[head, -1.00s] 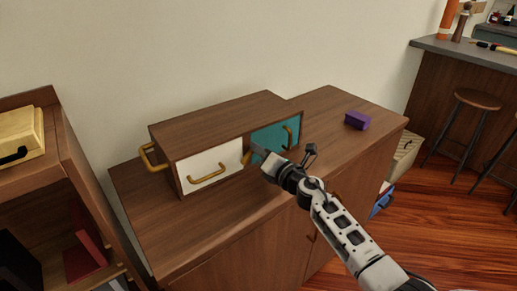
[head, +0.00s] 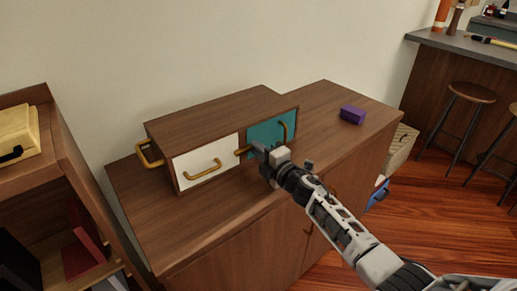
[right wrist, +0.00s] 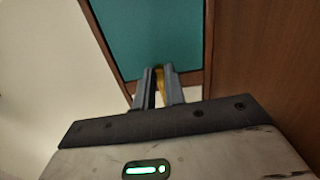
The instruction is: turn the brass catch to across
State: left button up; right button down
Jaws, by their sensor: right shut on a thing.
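The brass catch (head: 241,152) sits on the front of a small wooden cabinet (head: 215,118), between a white door (head: 208,163) and a teal door (head: 268,130). Its visible end points left, lying nearly level across the divider onto the white door's edge. My right gripper (head: 256,149) is at the catch, covering its right part. In the right wrist view, the catch (right wrist: 160,77) shows as a yellow strip between the fingers of my right gripper (right wrist: 159,90), which are shut on it. My left gripper is not in view.
Both doors have brass handles, and another brass handle (head: 147,155) sticks out at the cabinet's left side. The cabinet stands on a wooden sideboard (head: 225,207). A purple block (head: 352,115) lies on its right part. A shelf (head: 75,160) stands at left.

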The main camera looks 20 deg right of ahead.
jog(key=shift+f+m, duration=0.1)
jog(key=shift+m, duration=0.2)
jog(key=c, duration=1.5)
grip_release()
jog(key=shift+o, duration=0.2)
jog(key=v, duration=1.6)
jog(key=shift+d, duration=0.1)
jog(key=s+a+f+m+g, duration=0.2)
jog(key=s+a+f+m, duration=0.1)
jog(key=s+m, duration=0.3)
jog(key=s+a+f+m+g+h, duration=0.1)
jog(key=s+a+f+m+g, duration=0.1)
jog(key=s+a+f+m, duration=0.2)
jog(key=s+a+f+m+g+h, duration=0.1)
jog(key=s+a+f+m, duration=0.3)
jog(key=s+m, duration=0.4)
jog(key=shift+s+f+g, duration=0.35)
jog(key=shift+f+g, duration=0.15)
jog(key=shift+g, duration=0.4)
